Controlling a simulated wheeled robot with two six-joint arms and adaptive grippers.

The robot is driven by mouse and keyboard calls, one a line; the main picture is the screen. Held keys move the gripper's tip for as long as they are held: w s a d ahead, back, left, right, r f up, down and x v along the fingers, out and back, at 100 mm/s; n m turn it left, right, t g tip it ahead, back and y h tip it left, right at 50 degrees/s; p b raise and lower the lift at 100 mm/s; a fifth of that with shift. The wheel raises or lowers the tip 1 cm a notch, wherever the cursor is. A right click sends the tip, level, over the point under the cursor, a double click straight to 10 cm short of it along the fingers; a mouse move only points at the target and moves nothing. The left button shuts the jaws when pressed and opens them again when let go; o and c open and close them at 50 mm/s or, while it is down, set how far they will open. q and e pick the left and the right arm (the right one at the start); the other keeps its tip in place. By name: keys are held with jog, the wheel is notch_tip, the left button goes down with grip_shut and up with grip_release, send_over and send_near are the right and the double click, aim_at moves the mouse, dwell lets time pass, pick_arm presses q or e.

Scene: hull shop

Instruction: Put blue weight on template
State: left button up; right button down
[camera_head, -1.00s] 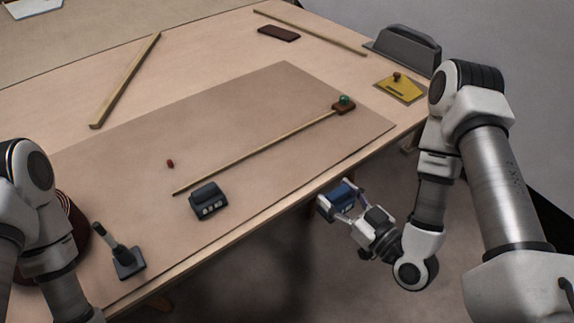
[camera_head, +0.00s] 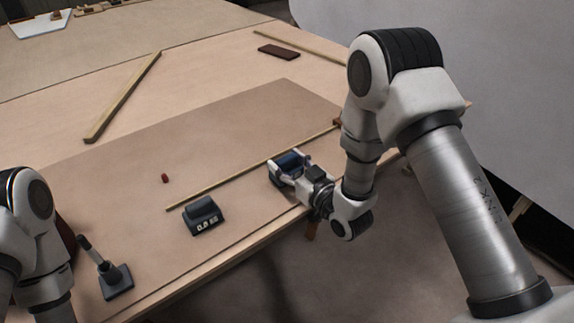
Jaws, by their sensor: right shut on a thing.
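My right gripper (camera_head: 287,174) is shut on the blue weight (camera_head: 291,160), whose dark blue top shows between the fingers. It holds the weight over the right front part of the large flat brown sheet (camera_head: 130,190), which looks like the template. I cannot tell whether the weight touches the sheet. Of my left arm, only upper links show at the left edge; its gripper is not in view.
A dark grey weight (camera_head: 203,216) with white markings stands on the sheet, left of my right gripper. A thin wooden batten (camera_head: 225,182) lies behind it, with a small red object (camera_head: 165,178) nearby. A black-handled tool (camera_head: 112,277) stands at front left.

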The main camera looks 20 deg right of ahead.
jog(key=shift+f, duration=0.5)
jog(key=shift+c, duration=1.3)
grip_release()
jog(key=shift+f, duration=0.15)
